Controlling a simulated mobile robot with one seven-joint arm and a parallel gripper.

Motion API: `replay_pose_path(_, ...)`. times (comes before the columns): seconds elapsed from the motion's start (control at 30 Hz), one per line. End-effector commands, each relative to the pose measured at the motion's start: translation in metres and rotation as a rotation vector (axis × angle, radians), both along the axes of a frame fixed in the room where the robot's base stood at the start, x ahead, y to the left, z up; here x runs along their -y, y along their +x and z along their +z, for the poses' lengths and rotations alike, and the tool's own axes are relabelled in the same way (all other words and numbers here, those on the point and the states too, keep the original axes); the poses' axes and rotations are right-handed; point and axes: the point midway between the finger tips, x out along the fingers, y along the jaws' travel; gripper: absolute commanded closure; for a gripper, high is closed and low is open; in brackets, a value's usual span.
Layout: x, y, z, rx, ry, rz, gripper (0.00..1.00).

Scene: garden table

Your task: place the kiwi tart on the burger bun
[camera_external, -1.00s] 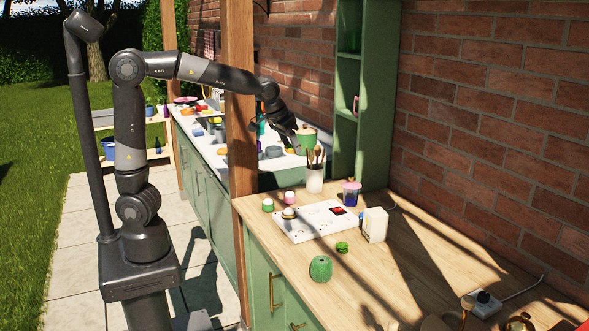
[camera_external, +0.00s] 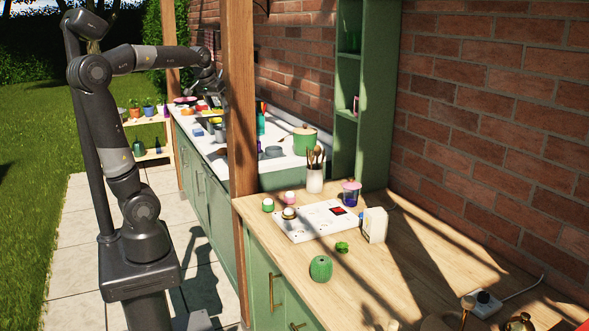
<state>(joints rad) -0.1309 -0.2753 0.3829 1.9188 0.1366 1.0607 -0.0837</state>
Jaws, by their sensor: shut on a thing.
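My gripper (camera_external: 214,92) is over the far part of the white counter (camera_external: 208,144), just left of the wooden post. It is small and dark in this view. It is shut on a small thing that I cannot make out. I cannot pick out the kiwi tart or the burger bun for certain. Several small coloured items crowd the far counter below and around the gripper, and the post hides part of that area.
The wooden post (camera_external: 241,150) stands between the camera and the far counter. A green pot (camera_external: 305,140) sits on the counter's right part. On the near wooden worktop (camera_external: 420,260) are a utensil holder (camera_external: 314,179), a white board (camera_external: 310,222) and a white box (camera_external: 375,225).

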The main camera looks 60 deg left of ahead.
Motion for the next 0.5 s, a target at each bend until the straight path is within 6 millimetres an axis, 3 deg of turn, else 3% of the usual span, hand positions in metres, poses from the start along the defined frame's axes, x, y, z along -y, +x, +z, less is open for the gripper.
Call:
replay_pose_path(0.2, -0.064, -0.001, 0.029, 0.0, 0.0, 0.031, 0.7)
replay_pose_path(0.5, -0.13, -0.007, 0.059, -0.002, 0.001, 0.041, 0.7)
